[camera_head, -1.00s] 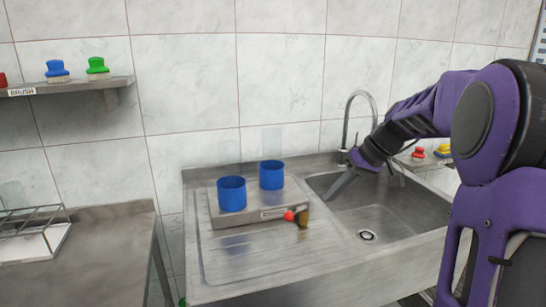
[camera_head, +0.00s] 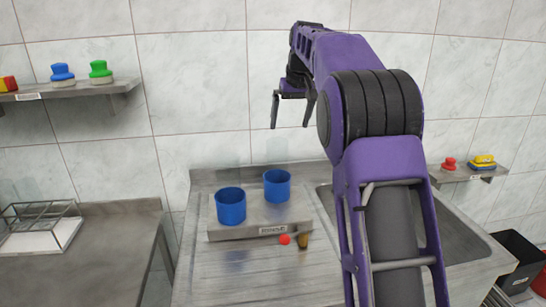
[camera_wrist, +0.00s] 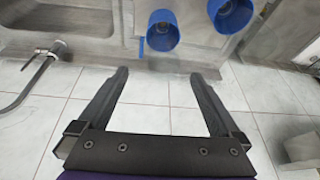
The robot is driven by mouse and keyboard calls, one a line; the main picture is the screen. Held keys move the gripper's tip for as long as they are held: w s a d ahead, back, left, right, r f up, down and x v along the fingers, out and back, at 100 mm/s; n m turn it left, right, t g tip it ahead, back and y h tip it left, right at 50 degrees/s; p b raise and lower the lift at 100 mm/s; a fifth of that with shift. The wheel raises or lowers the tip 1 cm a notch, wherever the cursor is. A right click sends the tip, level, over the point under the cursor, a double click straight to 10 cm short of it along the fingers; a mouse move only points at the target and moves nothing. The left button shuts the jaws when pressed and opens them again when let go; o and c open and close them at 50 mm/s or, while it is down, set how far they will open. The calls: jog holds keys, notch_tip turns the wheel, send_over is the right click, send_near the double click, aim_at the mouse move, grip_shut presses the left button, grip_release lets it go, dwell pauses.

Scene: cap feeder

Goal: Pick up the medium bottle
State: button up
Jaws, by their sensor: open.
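No object plainly shows as a medium bottle. A small brown item (camera_head: 303,241) with a red round piece (camera_head: 285,239) beside it lies on the drainboard; it may be a small bottle, too small to tell. Two blue cups, one at left (camera_head: 231,206) and one at right (camera_head: 277,186), stand on a labelled metal block (camera_head: 243,230) behind it. Both blue cups also show at the top of the wrist view (camera_wrist: 163,30). My gripper (camera_head: 291,115) is open and empty, raised above the block near the wall. Its spread fingers show in the wrist view (camera_wrist: 158,78).
The sink basin (camera_head: 465,228) is partly hidden by my arm. The tap (camera_wrist: 35,75) shows at left in the wrist view. A wire rack (camera_head: 40,225) stands on the left table (camera_head: 115,230).

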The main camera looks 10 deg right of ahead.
aim_at(279, 142)
jog(key=x, duration=0.3)
jog(key=w+x, duration=0.1)
jog(key=x, duration=0.3)
jog(key=w+a+r+x, duration=0.1)
jog(key=x, duration=0.3)
jog(key=shift+w, duration=0.2)
jog(key=shift+b+x, duration=0.35)
jog(key=shift+x, duration=2.4)
jog(key=shift+s, duration=0.1)
jog(key=c, duration=1.1)
notch_tip(279, 142, up, 9)
jog(key=shift+a+r+p, duration=0.1)
jog(key=shift+r+p, duration=0.15)
jog(key=shift+p, duration=0.25)
jog(key=shift+r, duration=0.3)
jog(key=shift+f, duration=0.1)
